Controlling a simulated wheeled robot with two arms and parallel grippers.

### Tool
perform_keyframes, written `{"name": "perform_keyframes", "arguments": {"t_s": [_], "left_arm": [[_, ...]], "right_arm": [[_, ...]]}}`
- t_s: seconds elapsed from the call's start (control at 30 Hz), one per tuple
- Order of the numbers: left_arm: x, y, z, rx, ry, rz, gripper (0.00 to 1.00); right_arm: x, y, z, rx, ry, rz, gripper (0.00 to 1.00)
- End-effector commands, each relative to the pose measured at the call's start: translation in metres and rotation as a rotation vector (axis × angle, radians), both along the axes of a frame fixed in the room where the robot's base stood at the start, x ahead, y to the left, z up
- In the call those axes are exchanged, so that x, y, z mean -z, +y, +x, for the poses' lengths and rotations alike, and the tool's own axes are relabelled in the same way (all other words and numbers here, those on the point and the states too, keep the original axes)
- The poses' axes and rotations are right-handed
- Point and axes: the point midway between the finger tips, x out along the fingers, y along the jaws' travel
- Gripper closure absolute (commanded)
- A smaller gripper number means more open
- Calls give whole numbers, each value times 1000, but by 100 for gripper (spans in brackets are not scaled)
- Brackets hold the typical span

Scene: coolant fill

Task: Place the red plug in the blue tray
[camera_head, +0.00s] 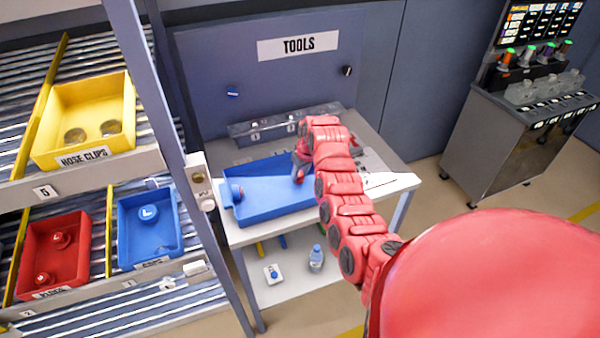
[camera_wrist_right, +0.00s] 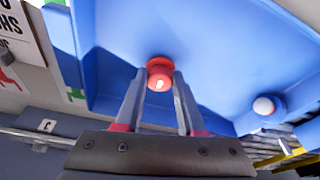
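The blue tray (camera_head: 270,209) lies on the grey work table and fills much of the right wrist view (camera_wrist_right: 215,50). My right gripper (camera_head: 300,163) is over the right end of the tray, pointing down. In the right wrist view the red plug (camera_wrist_right: 160,75) sits between its two fingertips, which look in contact with it on both sides. The blue tray surface is behind the plug; I cannot tell whether the plug touches it. The plug is hard to separate from the red arm in the head view. My left gripper is not in view.
A blue cap-like part (camera_head: 236,191) sits at the tray's left end. On the left rack are a red bin (camera_head: 72,262) with red plugs, a blue bin (camera_head: 170,238) and a yellow bin (camera_head: 85,97). A rack post (camera_head: 165,120) stands beside the table (camera_head: 395,182).

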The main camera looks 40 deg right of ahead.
Motion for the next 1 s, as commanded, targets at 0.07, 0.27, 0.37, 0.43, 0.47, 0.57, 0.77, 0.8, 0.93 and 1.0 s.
{"name": "perform_keyframes", "arguments": {"t_s": [0.07,0.27,0.37,0.43,0.47,0.57,0.77,0.8,0.93,1.0], "left_arm": [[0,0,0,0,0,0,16],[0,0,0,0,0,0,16],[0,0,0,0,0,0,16],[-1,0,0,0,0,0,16],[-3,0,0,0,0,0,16],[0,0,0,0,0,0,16],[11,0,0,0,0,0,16],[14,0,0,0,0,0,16],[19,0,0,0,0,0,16],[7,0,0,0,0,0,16]], "right_arm": [[0,0,0,0,0,0,47],[0,0,0,0,1,0,33],[0,0,0,0,1,0,33],[-2,0,0,0,1,0,33],[-3,0,0,1,1,0,33],[-6,-1,-1,1,-2,-2,33],[-28,0,-8,0,-3,-1,33],[-35,0,-9,1,-6,-3,33],[-67,-1,-20,2,-4,-1,33],[-91,-2,-26,3,-6,0,33]]}}
